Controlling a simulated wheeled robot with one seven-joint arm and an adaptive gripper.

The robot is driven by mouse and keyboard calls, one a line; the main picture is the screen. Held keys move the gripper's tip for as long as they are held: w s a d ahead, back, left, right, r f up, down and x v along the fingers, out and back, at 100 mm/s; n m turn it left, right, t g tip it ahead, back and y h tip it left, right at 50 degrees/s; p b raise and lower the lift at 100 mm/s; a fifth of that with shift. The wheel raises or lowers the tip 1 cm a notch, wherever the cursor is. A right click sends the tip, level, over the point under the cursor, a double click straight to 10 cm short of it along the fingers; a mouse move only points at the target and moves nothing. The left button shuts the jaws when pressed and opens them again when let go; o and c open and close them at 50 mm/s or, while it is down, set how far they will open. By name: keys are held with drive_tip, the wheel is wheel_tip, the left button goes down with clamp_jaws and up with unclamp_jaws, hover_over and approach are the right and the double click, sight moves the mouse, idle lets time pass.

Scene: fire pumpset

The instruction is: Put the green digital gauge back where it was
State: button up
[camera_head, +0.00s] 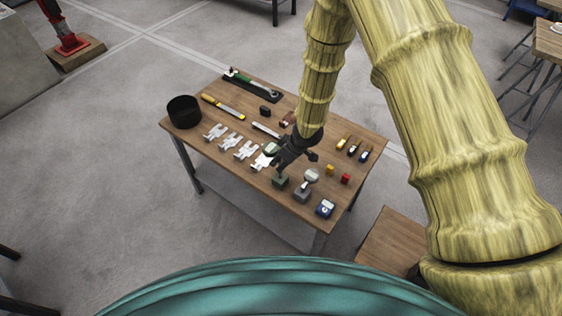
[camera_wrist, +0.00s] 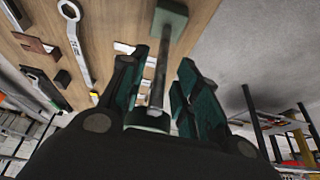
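A dark green block (camera_head: 280,182) shows just below my gripper (camera_head: 283,160) in the head view, near the front edge of the table. I take it for part of the green digital gauge. In the wrist view a green block (camera_wrist: 169,18) sits at the far end of a grey rod, and a round green part (camera_wrist: 148,121) is at the near end. The rod runs between the two fingers of my gripper (camera_wrist: 163,60). The fingers flank it, with a gap visible on the right. Whether they grip the round part is unclear.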

drive_tip(key=b+v, duration=0.1)
drive_tip(key=v, duration=1)
drive_tip(key=shift+b, duration=0.35)
drive_tip(key=s+d+f+m+g, duration=0.1)
drive_tip(key=s+d+f+m, duration=0.3)
drive_tip(key=s+f, duration=0.7)
drive_tip(key=s+d+f+m+h, duration=0.1)
drive_tip(key=s+d+f+m, duration=0.1)
drive_tip(key=s+d, duration=0.3)
drive_tip(key=s+d+f+m+g+h, duration=0.1)
drive_tip(key=s+d+f, duration=0.3)
drive_tip(key=s, duration=0.8)
drive_tip(key=s+d+f+m+h, duration=0.1)
drive_tip(key=s+d+f+m, duration=0.2)
drive_tip(key=s+d, duration=0.3)
drive_tip(key=shift+s+m+g+h, duration=0.4)
drive_tip(key=shift+s+m, duration=0.2)
drive_tip(key=shift+s, duration=0.55)
drive_tip(key=shift+f, duration=0.2)
